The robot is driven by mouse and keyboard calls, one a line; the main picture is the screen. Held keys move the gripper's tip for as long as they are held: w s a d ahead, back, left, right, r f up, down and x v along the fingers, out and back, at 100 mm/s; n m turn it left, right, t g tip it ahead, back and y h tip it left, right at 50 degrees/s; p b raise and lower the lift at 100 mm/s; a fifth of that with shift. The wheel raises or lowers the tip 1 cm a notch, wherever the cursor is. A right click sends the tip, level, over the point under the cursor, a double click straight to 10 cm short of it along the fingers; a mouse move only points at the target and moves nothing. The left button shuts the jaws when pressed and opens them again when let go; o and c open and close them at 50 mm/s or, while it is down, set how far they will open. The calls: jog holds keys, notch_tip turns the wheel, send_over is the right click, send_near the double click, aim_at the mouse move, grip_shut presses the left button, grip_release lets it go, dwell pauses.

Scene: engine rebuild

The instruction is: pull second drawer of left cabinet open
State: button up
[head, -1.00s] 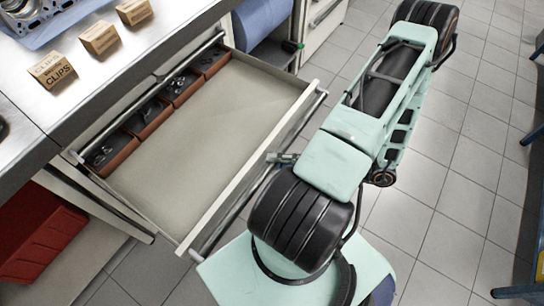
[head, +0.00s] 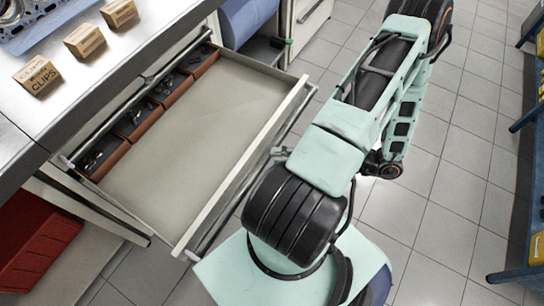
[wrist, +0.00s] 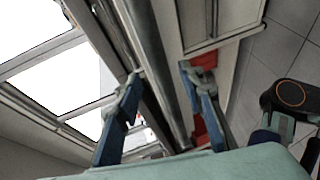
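The open drawer (head: 190,150) extends far out of the left cabinet, below another bar handle (head: 140,92) on the cabinet face. Its pale floor is mostly bare, with brown bins of small parts along the back. Its long bar handle (head: 222,196) runs along the drawer front. My gripper (head: 280,151) is at this handle, mostly hidden behind my arm in the head view. In the wrist view my gripper (wrist: 163,95) has its two fingers apart, one on each side of a long bar (wrist: 165,75), with visible gaps.
Boxes labelled clips (head: 37,75) stand on the metal worktop (head: 70,100) above the drawer. A red bin (head: 35,240) lies low at the left. A blue roll (head: 247,18) is behind the drawer. Tiled floor (head: 440,200) is free to the right; blue shelving stands at the right edge.

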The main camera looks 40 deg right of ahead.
jog(key=v, duration=0.8)
jog(key=shift+s+d, duration=0.2)
jog(key=shift+s, duration=0.05)
